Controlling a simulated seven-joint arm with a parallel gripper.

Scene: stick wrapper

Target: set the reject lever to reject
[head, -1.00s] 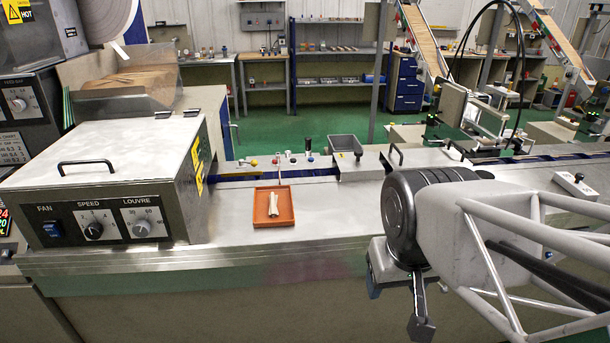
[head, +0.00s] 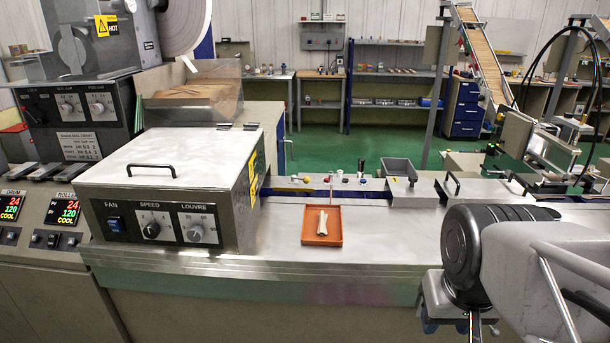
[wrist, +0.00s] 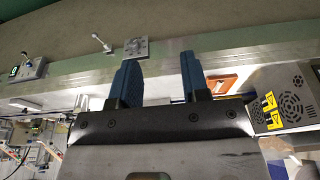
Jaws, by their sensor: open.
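My gripper (wrist: 160,78) is open and empty, with its two blue fingers apart in the wrist view. In the head view it hangs at the lower right, partly cut off by the bottom edge. In the wrist view a small silver lever (wrist: 101,42) with a pale knob stands beside a square metal plate (wrist: 136,47), above and left of the fingers and apart from them. It may be the reject lever; no label is readable and I cannot tell its setting. In the head view a thin upright rod (head: 331,187) stands behind the orange tray.
The orange tray (head: 309,239) with pale sticks lies on the metal counter (head: 385,235). A fan box (head: 160,225) with knobs stands left of it. A grey bin (head: 398,170) is behind. A small control box (wrist: 30,68) shows left in the wrist view. Counter around the tray is clear.

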